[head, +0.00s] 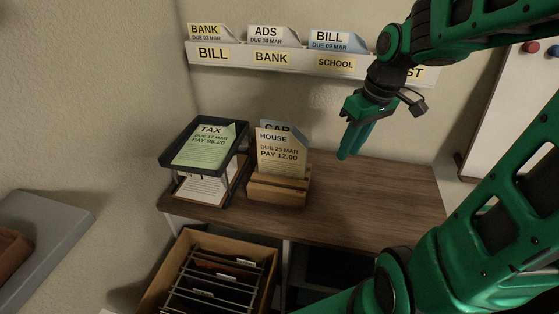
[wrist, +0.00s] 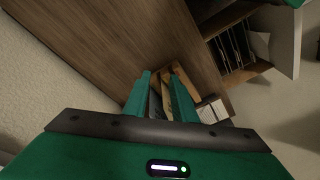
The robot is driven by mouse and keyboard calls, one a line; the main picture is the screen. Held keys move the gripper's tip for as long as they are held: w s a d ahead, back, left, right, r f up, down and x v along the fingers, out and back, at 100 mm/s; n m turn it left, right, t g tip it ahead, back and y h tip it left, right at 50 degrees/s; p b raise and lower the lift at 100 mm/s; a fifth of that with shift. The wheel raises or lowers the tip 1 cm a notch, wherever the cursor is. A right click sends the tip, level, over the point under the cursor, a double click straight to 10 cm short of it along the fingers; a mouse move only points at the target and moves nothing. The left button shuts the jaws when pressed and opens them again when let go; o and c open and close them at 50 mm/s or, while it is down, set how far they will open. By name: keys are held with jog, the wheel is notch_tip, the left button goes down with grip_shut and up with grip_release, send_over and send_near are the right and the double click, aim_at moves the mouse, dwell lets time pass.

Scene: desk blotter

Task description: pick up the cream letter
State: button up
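The cream letter (head: 281,157), marked HOUSE, DUE 25 MAR, PAY 12.00, stands in the front of a wooden letter holder (head: 277,195) on the desk. A paler letter (head: 277,127), its heading partly covered, stands behind it. My gripper (head: 347,153) is above the desk, to the right of the holder and apart from it, fingers pointing down. In the wrist view, my gripper (wrist: 160,76) has a gap between its fingers, and the holder (wrist: 187,74) shows beyond them. The letters there are too small and covered to tell apart. I see nothing held.
A black two-level tray (head: 164,166) left of the holder bears a green TAX letter (head: 209,145) above and a white paper (head: 203,188) below. A wall rack (head: 235,58) holds several letters. A file box (head: 270,262) is below the desk (head: 385,195), whose right side is clear.

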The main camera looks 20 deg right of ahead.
aim_at(275, 147)
jog(key=w+a+n+y, duration=0.1)
jog(key=w+a+n, duration=0.1)
jog(key=w+a, duration=0.1)
jog(key=w+a+n+y, duration=0.1)
jog(key=w+a+n, duration=0.2)
jog(key=w, duration=0.2)
jog(key=w+a+n+t+y, duration=0.1)
jog(key=w+a+n, duration=0.2)
jog(key=w, duration=0.2)
jog(key=shift+a+r, duration=0.2)
jog(key=shift+r, duration=0.2)
jog(key=shift+n+y, duration=0.3)
jog(key=x, duration=0.5)
jog(key=shift+w+a+f, duration=0.15)
jog(key=shift+w+a, duration=0.05)
jog(key=shift+w, duration=0.05)
jog(key=shift+w+d+x, duration=0.1)
jog(key=shift+d+x, duration=0.05)
jog(key=shift+x, duration=1.2)
jog(key=shift+w+d+x, duration=0.1)
jog(key=shift+d+x, duration=0.05)
jog(key=shift+x, duration=1.15)
grip_shut()
